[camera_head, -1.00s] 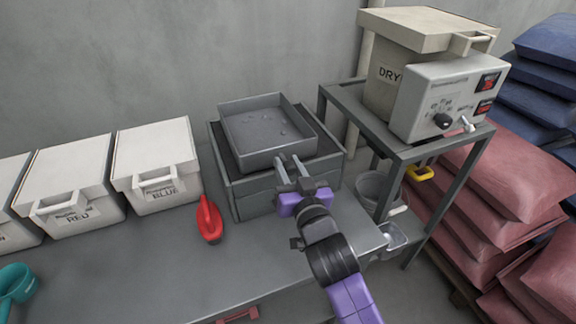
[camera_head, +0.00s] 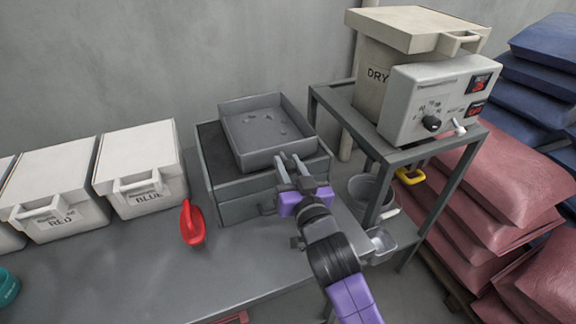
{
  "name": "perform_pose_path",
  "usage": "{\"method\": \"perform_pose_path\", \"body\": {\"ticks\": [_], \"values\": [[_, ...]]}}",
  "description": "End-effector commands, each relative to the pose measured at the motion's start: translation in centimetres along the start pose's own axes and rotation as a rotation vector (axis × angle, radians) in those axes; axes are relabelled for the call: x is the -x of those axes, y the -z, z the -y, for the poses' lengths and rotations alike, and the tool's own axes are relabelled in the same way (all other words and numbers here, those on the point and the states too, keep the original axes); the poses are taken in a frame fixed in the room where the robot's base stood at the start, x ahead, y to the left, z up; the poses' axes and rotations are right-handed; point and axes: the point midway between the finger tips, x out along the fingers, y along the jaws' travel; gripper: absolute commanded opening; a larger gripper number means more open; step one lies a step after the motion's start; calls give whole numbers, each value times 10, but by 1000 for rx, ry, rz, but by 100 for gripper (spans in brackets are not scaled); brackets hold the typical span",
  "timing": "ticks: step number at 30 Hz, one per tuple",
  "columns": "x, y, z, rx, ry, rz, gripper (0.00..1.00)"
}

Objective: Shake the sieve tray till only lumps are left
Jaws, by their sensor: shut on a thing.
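The grey sieve tray (camera_head: 246,127) sits on top of a dark grey box (camera_head: 226,186) on the bench. Several small dark lumps (camera_head: 268,124) lie on the tray's floor, mostly toward its middle and right. My gripper (camera_head: 287,163) is at the tray's front edge, shut on the tray there. The fingertips are partly hidden against the tray's front wall. The tray overhangs the box's top a little unevenly, with more of the box top bare at the left.
White lidded bins (camera_head: 145,185) stand at the left, with a red scoop (camera_head: 192,222) beside them. A metal stand (camera_head: 335,98) at the right holds the dryer (camera_head: 433,98). A grey bucket (camera_head: 366,195) stands below it. Pink sacks (camera_head: 470,190) are stacked at the far right.

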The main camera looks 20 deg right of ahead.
Motion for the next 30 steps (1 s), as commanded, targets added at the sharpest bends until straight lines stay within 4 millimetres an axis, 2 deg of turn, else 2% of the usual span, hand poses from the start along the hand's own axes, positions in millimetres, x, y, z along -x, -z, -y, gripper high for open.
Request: {"method": "perform_pose_path", "body": {"ticks": [5,6,9,20,30], "values": [[0,-1,0,0,0,3,0],[0,-1,0,0,0,3,34],[0,-1,0,0,0,2,50],[5,-1,0,0,1,2,50],[55,-2,0,0,1,2,50]]}}
